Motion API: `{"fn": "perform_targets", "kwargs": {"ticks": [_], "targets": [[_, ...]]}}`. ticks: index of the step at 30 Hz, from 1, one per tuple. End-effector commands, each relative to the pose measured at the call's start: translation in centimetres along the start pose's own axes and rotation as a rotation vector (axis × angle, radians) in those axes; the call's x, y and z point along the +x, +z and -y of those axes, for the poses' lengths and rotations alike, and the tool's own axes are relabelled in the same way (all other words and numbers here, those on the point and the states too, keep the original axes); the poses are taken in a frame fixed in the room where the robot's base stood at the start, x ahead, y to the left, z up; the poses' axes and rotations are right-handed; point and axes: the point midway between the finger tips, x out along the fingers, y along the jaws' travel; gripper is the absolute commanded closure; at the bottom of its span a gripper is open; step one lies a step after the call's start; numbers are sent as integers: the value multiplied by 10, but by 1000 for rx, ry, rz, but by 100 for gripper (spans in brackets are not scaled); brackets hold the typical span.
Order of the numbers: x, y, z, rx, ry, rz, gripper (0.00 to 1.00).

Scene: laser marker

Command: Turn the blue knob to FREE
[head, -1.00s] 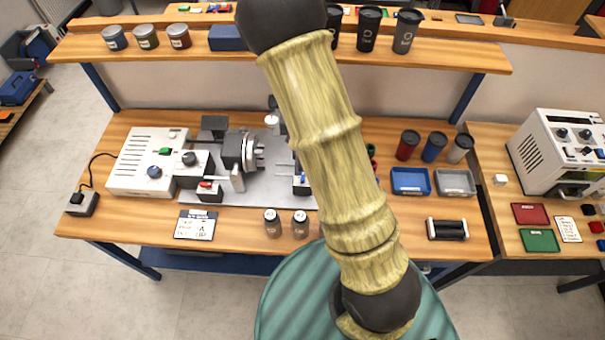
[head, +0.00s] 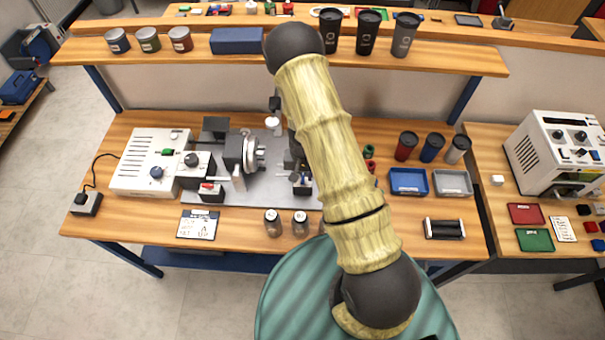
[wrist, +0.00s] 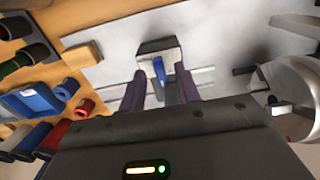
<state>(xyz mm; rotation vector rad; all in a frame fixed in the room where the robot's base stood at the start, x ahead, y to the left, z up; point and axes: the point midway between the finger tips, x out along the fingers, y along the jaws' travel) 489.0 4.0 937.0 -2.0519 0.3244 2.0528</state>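In the wrist view a blue knob (wrist: 158,68), shaped like a narrow lever, stands on a small pale block (wrist: 160,50). My gripper (wrist: 160,88) points at it with two dark purple fingers apart, one on each side of the knob's line. I see no clear contact, and the depth between fingertips and knob is hard to tell. My arm hides much of the gripper there. Any FREE marking is too small to read.
A chuck (head: 250,153) stands on the grey plate (head: 265,195). Two small jars (head: 272,222) (head: 300,222) stand in front. Cups and a blue tray (head: 409,181) are right of my arm.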

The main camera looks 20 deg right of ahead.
Motion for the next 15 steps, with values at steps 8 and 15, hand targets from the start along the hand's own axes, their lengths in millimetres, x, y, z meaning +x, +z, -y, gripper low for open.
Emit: {"fn": "perform_targets", "kwargs": {"ticks": [8, 15], "targets": [[8, 0, 0, 1, 0, -1, 67], [8, 0, 0, 1, 0, 0, 89]]}}
